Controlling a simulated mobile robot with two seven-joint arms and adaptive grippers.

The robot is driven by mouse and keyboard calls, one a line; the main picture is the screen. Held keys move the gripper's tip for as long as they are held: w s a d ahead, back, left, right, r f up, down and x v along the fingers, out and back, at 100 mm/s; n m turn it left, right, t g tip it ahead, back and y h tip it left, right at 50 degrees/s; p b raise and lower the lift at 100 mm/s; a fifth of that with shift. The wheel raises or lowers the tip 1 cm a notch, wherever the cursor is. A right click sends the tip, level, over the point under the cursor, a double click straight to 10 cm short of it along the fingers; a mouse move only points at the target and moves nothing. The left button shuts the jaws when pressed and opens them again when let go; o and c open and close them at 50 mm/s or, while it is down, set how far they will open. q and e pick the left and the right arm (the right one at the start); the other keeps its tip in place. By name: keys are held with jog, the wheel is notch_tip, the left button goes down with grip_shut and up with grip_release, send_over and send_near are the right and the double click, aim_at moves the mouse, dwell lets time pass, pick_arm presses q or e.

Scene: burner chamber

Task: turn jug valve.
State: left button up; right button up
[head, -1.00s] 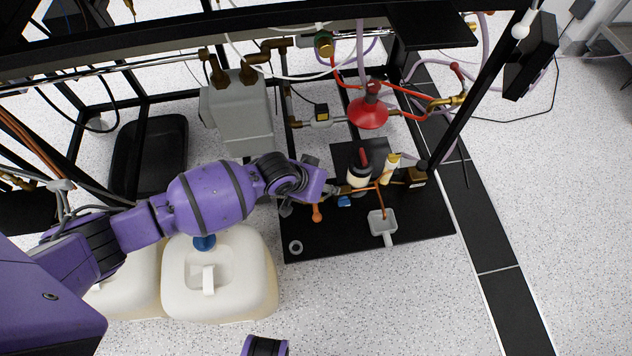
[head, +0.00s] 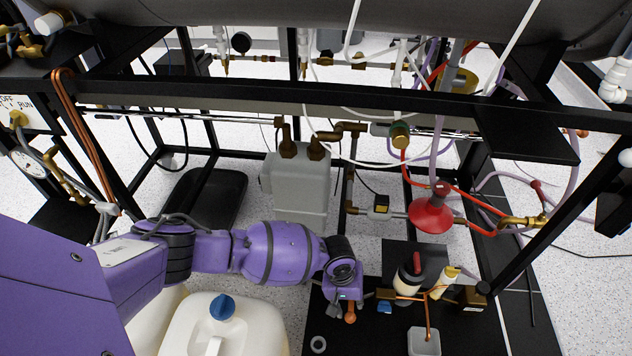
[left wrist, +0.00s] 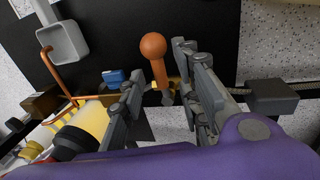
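An orange ball-ended handle (head: 350,312) stands out beside my left gripper (head: 343,292) above the black base. In the left wrist view the same handle (left wrist: 153,48) lies between the two grey fingers of my left gripper (left wrist: 160,68). The fingers are spread, with a visible gap on the right; contact on the left is unclear. A small blue part (left wrist: 117,77) is just left of the fingers, and shows in the head view (head: 384,307). A whitish jug with a blue cap (head: 222,307) stands under my left arm. My right gripper is not in view.
A pale square funnel (head: 423,342), a copper tube (head: 428,318) and a dark-topped bottle (head: 408,280) are right of the gripper. A red funnel-shaped part (head: 432,215) and a grey canister (head: 302,183) stand behind. Black frame bars (head: 300,93) cross above.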

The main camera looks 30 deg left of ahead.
pick_arm(q)
jog(key=shift+w+d+f, duration=0.15)
jog(key=shift+w+f, duration=0.2)
jog(key=shift+f, duration=0.1)
jog(key=shift+c, duration=0.2)
jog(key=shift+d+r, duration=0.1)
grip_shut()
jog(key=shift+m+p, duration=0.4)
jog(key=shift+m, duration=0.1)
